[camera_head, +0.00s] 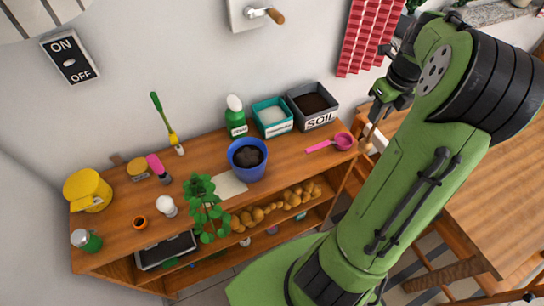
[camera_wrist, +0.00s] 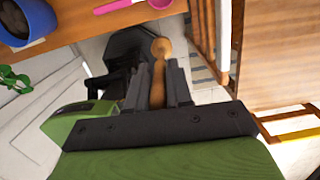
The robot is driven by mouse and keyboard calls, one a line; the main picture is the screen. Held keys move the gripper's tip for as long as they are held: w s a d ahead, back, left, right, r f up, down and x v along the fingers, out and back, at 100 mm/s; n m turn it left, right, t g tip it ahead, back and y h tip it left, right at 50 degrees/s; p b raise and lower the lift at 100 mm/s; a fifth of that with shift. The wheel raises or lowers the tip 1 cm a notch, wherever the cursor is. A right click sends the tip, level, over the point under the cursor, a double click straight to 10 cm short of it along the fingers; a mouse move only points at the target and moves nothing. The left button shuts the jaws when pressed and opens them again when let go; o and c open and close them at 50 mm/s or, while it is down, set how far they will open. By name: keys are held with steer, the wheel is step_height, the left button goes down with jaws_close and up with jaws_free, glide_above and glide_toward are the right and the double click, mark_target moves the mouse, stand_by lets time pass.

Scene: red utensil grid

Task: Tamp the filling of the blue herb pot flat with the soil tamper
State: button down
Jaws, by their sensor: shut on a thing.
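The blue herb pot (camera_head: 248,172) stands on the wooden shelf top with dark, lumpy filling (camera_head: 248,156) in it. In the wrist view the pot (camera_wrist: 24,40) shows at the top left corner, cut off by the frame. My gripper (camera_wrist: 160,78) is shut on a wooden handle with a round knob (camera_wrist: 161,48), which looks like the soil tamper; its working end is not clear to see. In the head view my gripper (camera_head: 385,102) is to the right of the shelf, well apart from the pot, and the held tool is mostly hidden.
A pink scoop (camera_head: 330,143) lies near the shelf's right end. A soil box (camera_head: 314,104), a teal box (camera_head: 272,117) and a green bottle (camera_head: 236,119) stand behind the pot. A leafy plant (camera_head: 206,204) is at its front left. A wooden table (camera_head: 470,195) is at right.

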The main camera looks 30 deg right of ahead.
steer(key=shift+s+d, duration=0.25)
steer(key=shift+a, duration=0.1)
steer(key=w+a, duration=0.5)
steer(key=a, duration=0.4)
steer(key=w+a+b, duration=0.1)
steer(key=w+a, duration=0.3)
steer(key=a, duration=0.6)
steer(key=w+a+b, duration=0.1)
steer(key=w+a, duration=0.4)
steer(key=a, duration=0.4)
steer(key=shift+w+a+f, duration=0.25)
steer(key=shift+w, duration=0.05)
step_height(320, 180, down, 4)
steer(key=b, duration=0.4)
steer(key=shift+b, duration=0.4)
steer(key=shift+r, duration=0.15)
stand_by(0.4)
